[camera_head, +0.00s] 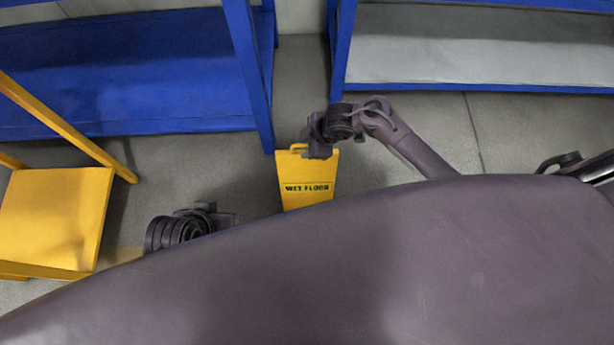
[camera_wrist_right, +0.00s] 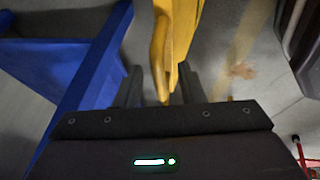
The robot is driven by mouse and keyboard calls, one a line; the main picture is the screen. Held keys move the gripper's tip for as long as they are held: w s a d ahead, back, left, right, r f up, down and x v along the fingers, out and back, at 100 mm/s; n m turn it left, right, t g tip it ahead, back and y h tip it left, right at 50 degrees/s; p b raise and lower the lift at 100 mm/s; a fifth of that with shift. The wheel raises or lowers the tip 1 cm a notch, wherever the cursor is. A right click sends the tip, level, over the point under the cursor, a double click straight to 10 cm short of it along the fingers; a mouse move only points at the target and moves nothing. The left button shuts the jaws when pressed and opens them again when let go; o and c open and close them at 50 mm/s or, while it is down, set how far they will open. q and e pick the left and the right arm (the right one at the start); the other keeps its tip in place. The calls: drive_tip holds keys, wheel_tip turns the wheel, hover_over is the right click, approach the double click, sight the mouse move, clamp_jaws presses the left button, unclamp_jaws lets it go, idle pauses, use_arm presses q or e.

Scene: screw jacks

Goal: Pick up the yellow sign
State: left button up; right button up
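The yellow sign (camera_head: 310,174) reads "WET FLOOR" and stands on the grey floor in the middle of the head view. Its lower part is hidden behind my body. My right gripper (camera_head: 318,146) is at the sign's top edge. In the right wrist view, the top of the sign (camera_wrist_right: 176,40) comes down between the two fingers of my right gripper (camera_wrist_right: 160,88). The fingers are apart, with a visible gap on the left side of the sign. My left gripper (camera_head: 226,218) is left of the sign, away from it, and its fingers are not clear.
A blue rack (camera_head: 256,80) stands just behind and left of the sign. A second blue rack (camera_head: 450,88) with a grey shelf is at the back right. A yellow stand (camera_head: 55,215) is at the left. Bare floor shows right of the sign.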

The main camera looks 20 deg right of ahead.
drive_tip(key=shift+w+a+f, duration=0.1)
drive_tip(key=shift+f, duration=0.1)
clamp_jaws()
idle(1.2)
drive_tip(key=shift+r, duration=0.1)
